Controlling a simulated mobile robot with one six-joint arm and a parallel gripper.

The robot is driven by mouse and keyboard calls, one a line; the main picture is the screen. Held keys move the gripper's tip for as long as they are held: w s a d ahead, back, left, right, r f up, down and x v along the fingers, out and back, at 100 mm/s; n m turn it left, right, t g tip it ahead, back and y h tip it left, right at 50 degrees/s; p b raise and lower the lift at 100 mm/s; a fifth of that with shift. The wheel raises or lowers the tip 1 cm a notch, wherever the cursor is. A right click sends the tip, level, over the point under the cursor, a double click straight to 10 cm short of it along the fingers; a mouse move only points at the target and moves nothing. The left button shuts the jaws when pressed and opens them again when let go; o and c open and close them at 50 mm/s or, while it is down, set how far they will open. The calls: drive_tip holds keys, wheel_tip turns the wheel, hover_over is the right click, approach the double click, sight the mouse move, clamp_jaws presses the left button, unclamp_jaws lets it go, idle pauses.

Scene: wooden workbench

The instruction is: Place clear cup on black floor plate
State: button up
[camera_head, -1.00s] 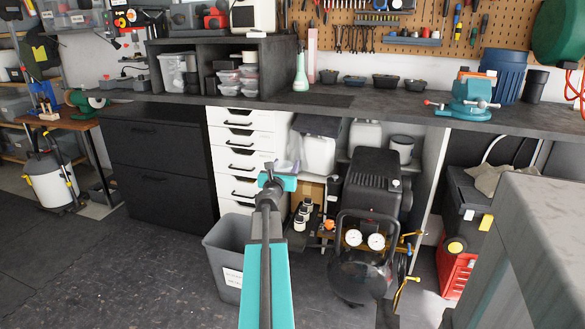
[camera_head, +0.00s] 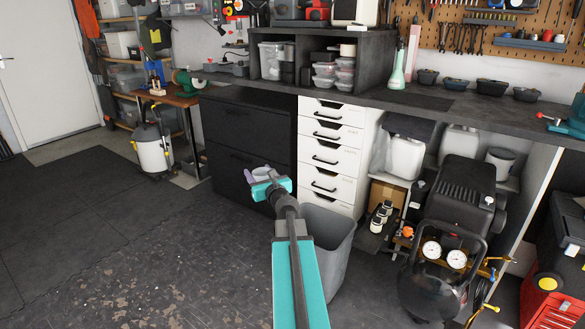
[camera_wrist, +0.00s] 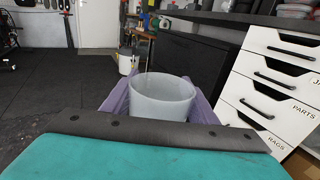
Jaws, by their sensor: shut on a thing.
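The clear cup (camera_wrist: 162,98) is between the two purple fingers of my gripper (camera_wrist: 160,100) in the wrist view. It is translucent, whitish and upright, with its open rim up. My gripper (camera_head: 264,173) is shut on it, held out in front of the black cabinet in the head view; the cup is too small there to make out well. Black floor plates (camera_head: 75,192) cover the floor at the left of the head view. They also show at the left of the wrist view (camera_wrist: 55,75). The gripper is above the floor, to the right of most of the plates.
A grey bin (camera_head: 335,235) stands below my arm, by the white drawers (camera_head: 330,150). A black cabinet (camera_head: 240,140) is behind the gripper. A compressor (camera_head: 440,260) is at right, and a vacuum (camera_head: 153,150) at left. The left floor is open; bare, speckled floor (camera_head: 150,280) lies nearer.

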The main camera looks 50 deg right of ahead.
drive_tip(key=w+a+n+t+y, duration=0.1)
drive_tip(key=w+a+n+y, duration=0.25)
drive_tip(key=a, duration=0.55)
drive_tip(key=w+a+f+n+y, duration=0.15)
drive_tip(key=a+y, duration=0.35)
drive_tip(key=a, duration=0.5)
drive_tip(key=w+a+n+t+y, duration=0.1)
drive_tip(key=w+a+n+y, duration=0.25)
drive_tip(key=a, duration=0.55)
drive_tip(key=s+a+n+g+y, duration=0.3)
drive_tip(key=a+n+y, duration=0.1)
drive_tip(key=a, duration=0.9)
drive_tip(key=s+a+n+g+y, duration=0.3)
drive_tip(key=a+y, duration=0.3)
drive_tip(key=a, duration=0.7)
drive_tip(key=shift+s+a+f+n+g+y, duration=0.15)
drive_tip(key=shift+s+n+g+y, duration=0.25)
drive_tip(key=shift+g, duration=0.2)
drive_tip(key=shift+d, duration=0.2)
